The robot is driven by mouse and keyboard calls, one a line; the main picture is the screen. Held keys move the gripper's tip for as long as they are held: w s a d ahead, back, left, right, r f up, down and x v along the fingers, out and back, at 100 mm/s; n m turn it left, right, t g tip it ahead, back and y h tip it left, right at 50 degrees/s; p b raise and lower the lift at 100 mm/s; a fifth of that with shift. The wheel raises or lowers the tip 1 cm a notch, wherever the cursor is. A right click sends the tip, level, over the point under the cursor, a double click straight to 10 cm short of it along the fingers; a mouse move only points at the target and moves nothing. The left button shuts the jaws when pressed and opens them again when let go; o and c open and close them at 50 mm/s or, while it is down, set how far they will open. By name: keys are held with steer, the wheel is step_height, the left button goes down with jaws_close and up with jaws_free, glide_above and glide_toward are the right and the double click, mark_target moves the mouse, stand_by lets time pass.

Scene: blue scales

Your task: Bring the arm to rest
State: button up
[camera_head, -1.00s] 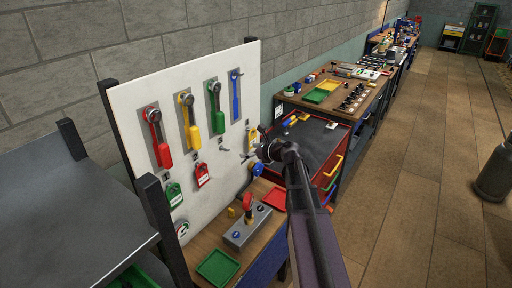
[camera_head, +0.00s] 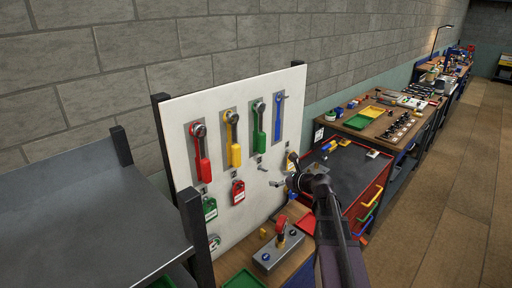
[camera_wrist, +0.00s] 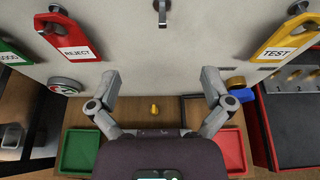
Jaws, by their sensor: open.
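My gripper (camera_head: 284,181) is in front of the lower right part of the white board (camera_head: 222,182) in the head view. In the wrist view my gripper (camera_wrist: 160,95) has its two fingers wide apart with nothing between them. Below the fingers a small yellow piece (camera_wrist: 154,109) lies on the wooden bench. A red REJECT tag (camera_wrist: 68,38) hangs at the upper left and a yellow TEST tag (camera_wrist: 283,38) at the upper right. A metal hook (camera_wrist: 162,12) sticks out of the board between them. My arm hides part of the bench in the head view.
Red, yellow, green and blue levers (camera_head: 233,145) hang on the board. A grey block with a red knob (camera_head: 279,245) stands on the bench. A red tool chest (camera_head: 352,180) stands close right of my arm. A grey table (camera_head: 90,225) is at left. Floor at right is clear.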

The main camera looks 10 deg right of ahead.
steer(key=s+a+f+n+g+h+b, duration=0.25)
steer(key=s+a+f+n+g, duration=0.4)
steer(key=s+f+n, duration=0.65)
steer(key=s+d+f+n+g+h, duration=0.1)
steer(key=s+n+g+h, duration=0.1)
steer(key=s+n, duration=0.3)
steer(key=s+d+f+n+g+h+b, duration=0.1)
steer(key=s+f+n+g+h, duration=0.1)
steer(key=n, duration=0.8)
steer(key=shift+s+g+h, duration=0.35)
steer(key=shift+s+h, duration=0.5)
steer(key=shift+s, duration=0.55)
